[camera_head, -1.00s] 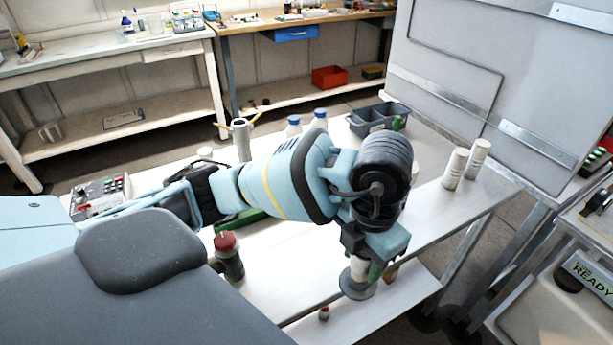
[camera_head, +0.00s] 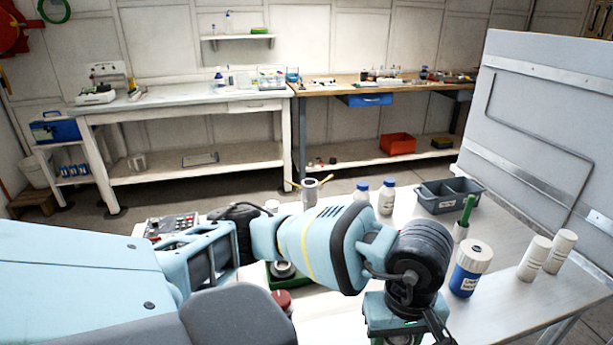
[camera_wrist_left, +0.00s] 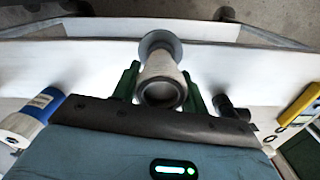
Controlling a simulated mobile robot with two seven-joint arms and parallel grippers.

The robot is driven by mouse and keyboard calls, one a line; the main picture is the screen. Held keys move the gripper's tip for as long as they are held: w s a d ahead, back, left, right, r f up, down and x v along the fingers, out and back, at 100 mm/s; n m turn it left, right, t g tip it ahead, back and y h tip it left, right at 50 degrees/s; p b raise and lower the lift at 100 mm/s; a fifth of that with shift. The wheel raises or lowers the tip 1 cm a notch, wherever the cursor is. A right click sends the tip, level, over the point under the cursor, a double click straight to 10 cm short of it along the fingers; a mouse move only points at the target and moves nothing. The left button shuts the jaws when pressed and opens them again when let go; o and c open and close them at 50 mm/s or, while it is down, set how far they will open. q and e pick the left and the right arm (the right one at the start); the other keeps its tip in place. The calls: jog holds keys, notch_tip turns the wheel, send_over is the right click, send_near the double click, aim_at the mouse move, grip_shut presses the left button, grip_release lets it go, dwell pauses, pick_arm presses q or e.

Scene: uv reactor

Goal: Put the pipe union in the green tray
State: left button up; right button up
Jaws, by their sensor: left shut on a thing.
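My left gripper (camera_wrist_left: 160,92) is shut on a grey, flanged, hollow fitting, which I take to be the pipe union (camera_wrist_left: 161,62). In the left wrist view it sits between the green fingers, its round open end facing the camera. In the head view my left gripper (camera_head: 400,340) is at the bottom edge, and the held fitting is cut off below the frame. The green tray (camera_head: 275,283) is left of the gripper, mostly hidden behind my left arm, with a grey round part showing in it. My right gripper is not in view.
A blue-and-white jar (camera_head: 468,270), two white cylinders (camera_head: 534,258) and a grey two-compartment bin (camera_head: 448,208) stand on the table's right. Blue-capped bottles (camera_head: 387,198) and a grey holder with yellow arms (camera_head: 310,193) stand behind my arm. A red-capped item is partly hidden near the tray.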

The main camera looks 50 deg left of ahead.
pick_arm(q)
jog(key=m, duration=0.4)
jog(key=a+m, duration=0.1)
jog(key=shift+s+f+m, duration=0.2)
jog(key=shift+s+m, duration=0.1)
jog(key=shift+m, duration=0.1)
jog(key=m, duration=0.3)
jog(key=a+m, duration=0.1)
jog(key=m, duration=0.1)
jog(key=shift+s+f+m, duration=0.15)
jog(key=shift+s+m, duration=0.15)
